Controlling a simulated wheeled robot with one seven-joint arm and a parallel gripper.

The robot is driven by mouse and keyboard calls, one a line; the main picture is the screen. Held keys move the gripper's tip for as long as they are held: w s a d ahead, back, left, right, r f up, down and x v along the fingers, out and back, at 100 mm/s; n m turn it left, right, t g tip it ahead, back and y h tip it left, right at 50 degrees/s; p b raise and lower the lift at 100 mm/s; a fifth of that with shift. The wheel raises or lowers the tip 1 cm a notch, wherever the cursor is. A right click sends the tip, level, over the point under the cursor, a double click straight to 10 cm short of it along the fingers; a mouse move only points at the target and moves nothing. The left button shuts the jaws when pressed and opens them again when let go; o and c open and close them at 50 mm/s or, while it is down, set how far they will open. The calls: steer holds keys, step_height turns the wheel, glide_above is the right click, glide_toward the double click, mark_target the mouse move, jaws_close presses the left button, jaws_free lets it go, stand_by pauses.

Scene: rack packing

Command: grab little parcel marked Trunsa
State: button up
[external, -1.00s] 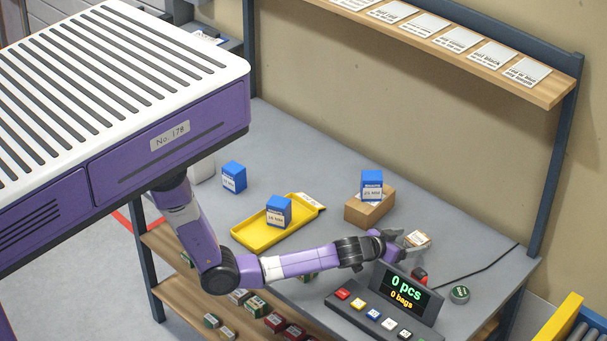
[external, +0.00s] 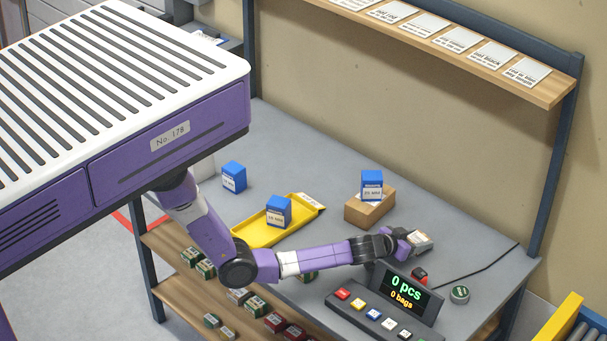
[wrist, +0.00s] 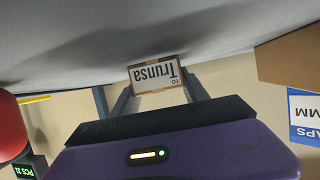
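The little parcel (external: 422,243) lies at the right part of the grey bench. In the wrist view, which is upside down, its white label (wrist: 156,73) reads "TO Trunsa" and has a brown border. My gripper (external: 416,242) has reached the parcel from the left. In the wrist view my gripper's fingers (wrist: 158,84) stand apart, one at each side of the parcel. I cannot tell whether they press on it or leave a small gap. The fingers partly cover the parcel in the external view.
A brown carton (external: 359,212) with a blue box (external: 371,184) on it stands behind my gripper. A yellow tray (external: 258,236) is to the left.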

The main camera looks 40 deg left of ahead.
steer(key=shift+c, duration=1.4)
steer(key=shift+r, duration=0.1)
